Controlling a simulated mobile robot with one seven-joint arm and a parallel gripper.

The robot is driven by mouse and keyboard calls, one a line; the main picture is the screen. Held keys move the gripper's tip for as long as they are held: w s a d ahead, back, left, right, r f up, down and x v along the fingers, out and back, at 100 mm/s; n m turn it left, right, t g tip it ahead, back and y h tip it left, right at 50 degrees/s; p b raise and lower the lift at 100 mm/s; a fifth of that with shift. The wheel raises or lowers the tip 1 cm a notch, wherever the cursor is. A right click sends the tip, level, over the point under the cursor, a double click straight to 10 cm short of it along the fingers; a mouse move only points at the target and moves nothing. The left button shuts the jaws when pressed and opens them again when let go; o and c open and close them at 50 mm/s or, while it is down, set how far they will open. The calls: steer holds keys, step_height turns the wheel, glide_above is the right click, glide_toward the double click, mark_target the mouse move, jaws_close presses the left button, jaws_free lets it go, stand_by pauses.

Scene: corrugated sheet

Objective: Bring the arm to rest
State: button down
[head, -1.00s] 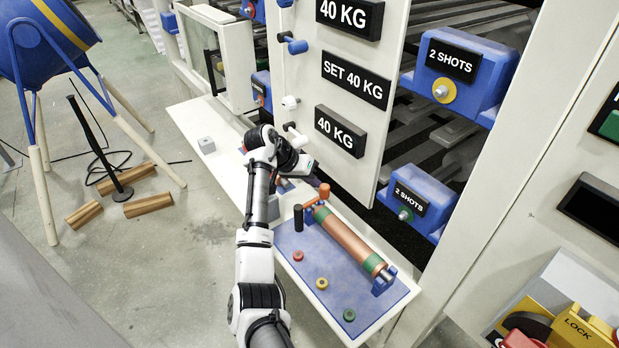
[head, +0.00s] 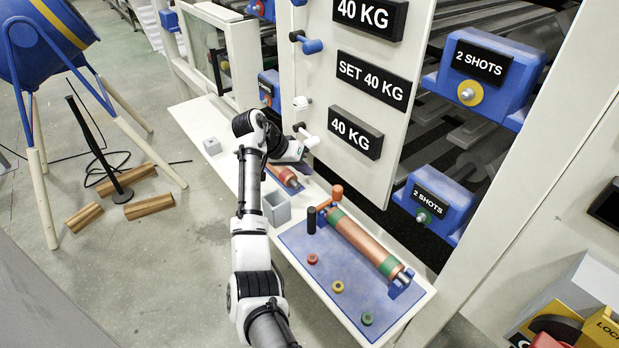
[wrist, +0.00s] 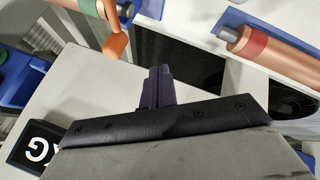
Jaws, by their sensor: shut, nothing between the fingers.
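The fingertips are hard to make out there. In the wrist view my gripper (wrist: 158,82) shows as dark fingers pressed together, with nothing between them. They point toward the bench side, apart from the copper roller with a red band (wrist: 275,52) and from the orange handle (wrist: 114,42).
A blue mat (head: 310,262) carries a copper roller (head: 358,240), a black peg (head: 311,220) and coloured rings. A grey open box (head: 277,210) stands close beside my arm.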

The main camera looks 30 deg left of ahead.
steer(key=v, duration=0.6)
steer(key=shift+w+a+r+b, duration=0.15)
steer(key=shift+w+a+b, duration=0.05)
steer(key=shift+w+b, duration=0.25)
